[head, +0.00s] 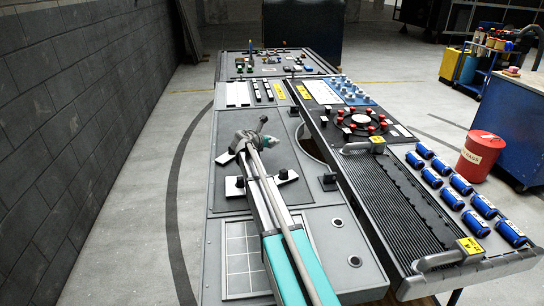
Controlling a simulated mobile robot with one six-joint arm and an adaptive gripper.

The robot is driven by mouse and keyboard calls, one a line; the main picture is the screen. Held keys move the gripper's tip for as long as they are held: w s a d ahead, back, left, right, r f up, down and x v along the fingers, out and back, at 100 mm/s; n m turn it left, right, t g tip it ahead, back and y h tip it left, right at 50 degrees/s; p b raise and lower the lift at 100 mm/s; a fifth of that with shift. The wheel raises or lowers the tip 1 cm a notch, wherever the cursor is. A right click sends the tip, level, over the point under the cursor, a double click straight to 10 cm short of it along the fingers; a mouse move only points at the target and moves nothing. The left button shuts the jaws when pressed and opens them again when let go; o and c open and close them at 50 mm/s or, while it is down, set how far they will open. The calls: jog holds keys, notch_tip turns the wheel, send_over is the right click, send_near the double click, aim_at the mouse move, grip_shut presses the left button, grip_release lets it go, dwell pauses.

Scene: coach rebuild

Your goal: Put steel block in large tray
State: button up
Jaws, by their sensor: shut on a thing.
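My arm reaches away from me over the long grey bench. My gripper (263,124), at its far end, is small in this view and partly lost among the wrist parts. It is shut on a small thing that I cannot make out. I cannot pick out the steel block for certain. A large dark grey flat panel or shallow tray (226,160) lies under the wrist. A lighter gridded panel (240,262) lies nearer, left of my arm. I cannot tell which of them is the large tray.
Black knobs on pale bars (287,176) stand beside my arm. To the right are a round opening (309,144), a ribbed black panel (390,195), a dial with red knobs (361,120) and several blue cylinders (461,185). A red bin (480,155) stands beyond. Small parts crowd the far end.

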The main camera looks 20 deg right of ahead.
aim_at(273, 155)
jog(key=shift+w+d+f+b, duration=0.3)
jog(key=shift+w+f+b, duration=0.1)
jog(key=shift+f+b, duration=0.15)
jog(key=shift+w+d+f+b, duration=0.35)
jog(key=shift+w+f+b, duration=0.1)
jog(key=shift+f, duration=0.25)
jog(key=shift+w+d+f+b, duration=0.3)
jog(key=shift+w+f+b, duration=0.1)
jog(key=shift+f+b, duration=0.15)
jog(key=shift+w+d+f+b, duration=0.25)
jog(key=shift+w+f+b, duration=0.15)
jog(key=shift+f+b, duration=0.3)
jog(key=shift+s+f+b, duration=0.1)
jog(key=shift+f+b, duration=1.15)
jog(key=shift+f, duration=0.1)
jog(key=shift+f, duration=0.1)
jog(key=o, duration=1.3)
jog(key=shift+o, duration=0.2)
